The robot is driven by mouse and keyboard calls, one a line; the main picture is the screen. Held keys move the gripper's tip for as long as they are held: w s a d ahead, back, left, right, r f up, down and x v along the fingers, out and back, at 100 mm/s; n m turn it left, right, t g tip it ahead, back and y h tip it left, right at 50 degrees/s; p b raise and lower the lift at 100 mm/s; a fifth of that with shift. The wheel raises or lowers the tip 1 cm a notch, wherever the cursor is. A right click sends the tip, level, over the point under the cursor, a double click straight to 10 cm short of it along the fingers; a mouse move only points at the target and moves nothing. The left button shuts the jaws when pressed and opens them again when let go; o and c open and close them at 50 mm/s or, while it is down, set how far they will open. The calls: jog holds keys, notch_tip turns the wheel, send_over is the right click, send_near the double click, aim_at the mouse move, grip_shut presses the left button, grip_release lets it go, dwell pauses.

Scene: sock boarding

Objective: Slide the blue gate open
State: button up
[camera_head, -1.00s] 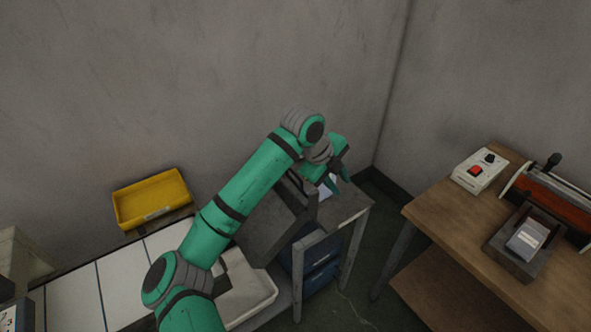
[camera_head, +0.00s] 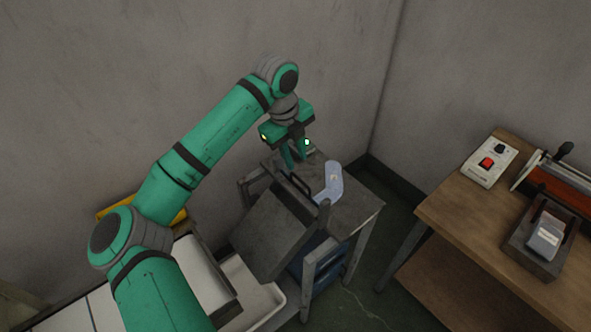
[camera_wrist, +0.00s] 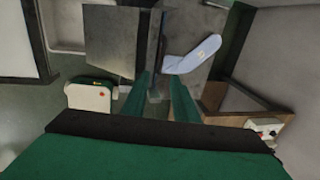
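I see no part clearly recognisable as a blue gate. A dark blue panel or bin (camera_head: 318,262) shows inside the grey metal stand, below its top; I cannot tell whether it is the gate. My gripper (camera_head: 294,163) is above the back of the stand, pointing down, just behind a dark handle on a tilted grey metal plate (camera_head: 268,235). In the wrist view its two green fingers (camera_wrist: 161,82) are apart, with nothing seen gripped. A light blue sock (camera_head: 329,183) lies on the stand top, right of the fingers; it also shows in the wrist view (camera_wrist: 193,55).
A white tray (camera_head: 255,290) lies left of the stand. A wooden table (camera_head: 470,205) at the right holds a control box with a red button (camera_head: 489,163) and a roller device (camera_head: 560,195). A yellow bin (camera_head: 110,212) is partly hidden behind my arm. Floor shows between stand and table.

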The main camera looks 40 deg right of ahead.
aim_at(304, 183)
jog(key=f, duration=0.3)
jog(key=d+f, duration=0.1)
jog(key=f, duration=0.2)
jog(key=d+f, duration=0.1)
jog(key=f, duration=0.2)
jog(key=shift+s+d+f, duration=0.1)
jog(key=shift+s+f, duration=0.1)
jog(key=shift+s, duration=0.05)
jog(key=shift+w+d+f, duration=0.1)
jog(key=shift+f, duration=0.4)
grip_shut()
jog(key=shift+w, duration=0.15)
jog(key=shift+d, duration=0.1)
